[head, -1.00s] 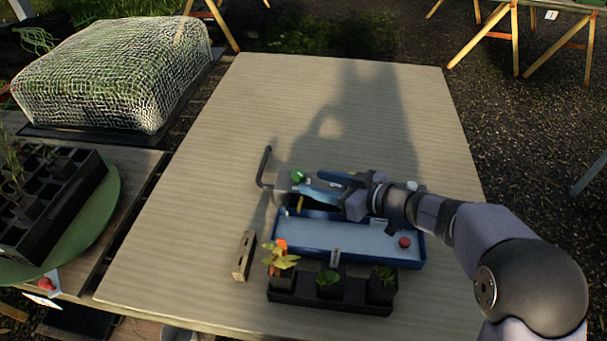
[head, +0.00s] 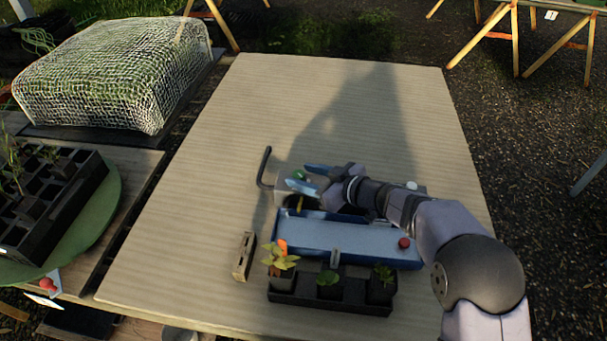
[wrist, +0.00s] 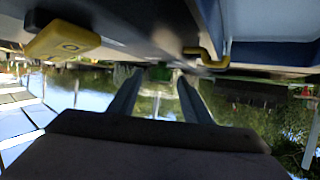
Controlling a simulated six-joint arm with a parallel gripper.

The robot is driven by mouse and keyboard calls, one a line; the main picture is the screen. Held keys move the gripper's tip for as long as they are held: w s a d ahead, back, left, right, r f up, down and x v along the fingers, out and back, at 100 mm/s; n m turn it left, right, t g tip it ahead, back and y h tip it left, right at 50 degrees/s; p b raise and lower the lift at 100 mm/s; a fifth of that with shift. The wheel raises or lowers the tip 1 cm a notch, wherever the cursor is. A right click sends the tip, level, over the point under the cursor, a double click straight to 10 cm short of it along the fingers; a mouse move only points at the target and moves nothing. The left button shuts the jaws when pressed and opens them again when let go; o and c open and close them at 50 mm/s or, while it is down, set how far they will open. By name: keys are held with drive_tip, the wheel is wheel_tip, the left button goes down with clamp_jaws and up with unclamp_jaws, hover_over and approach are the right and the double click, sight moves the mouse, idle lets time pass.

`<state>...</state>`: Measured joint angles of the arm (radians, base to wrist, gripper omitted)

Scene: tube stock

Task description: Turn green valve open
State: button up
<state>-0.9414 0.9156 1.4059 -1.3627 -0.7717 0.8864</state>
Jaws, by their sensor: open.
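The green valve (head: 299,175) is a small round knob on the grey block at the back left of the blue tray unit. In the wrist view the green valve (wrist: 160,73) shows dark, straight ahead between the fingertips. My gripper (head: 297,176) is open, with its two blue fingers on either side of the valve in the head view. It also shows in the wrist view (wrist: 160,82), with nothing held. Whether the fingers touch the valve I cannot tell.
The blue tray (head: 350,240) has a red knob (head: 404,243) at its right. A black pot holder (head: 330,299) with seedlings stands in front. A bent dark pipe (head: 264,168) rises left of the valve. A wooden block (head: 244,257) stands left. The table's back is clear.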

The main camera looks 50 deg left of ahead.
drive_tip(key=shift+s+a+f, duration=0.1)
drive_tip(key=shift+a+f, duration=0.1)
drive_tip(key=shift+a, duration=0.2)
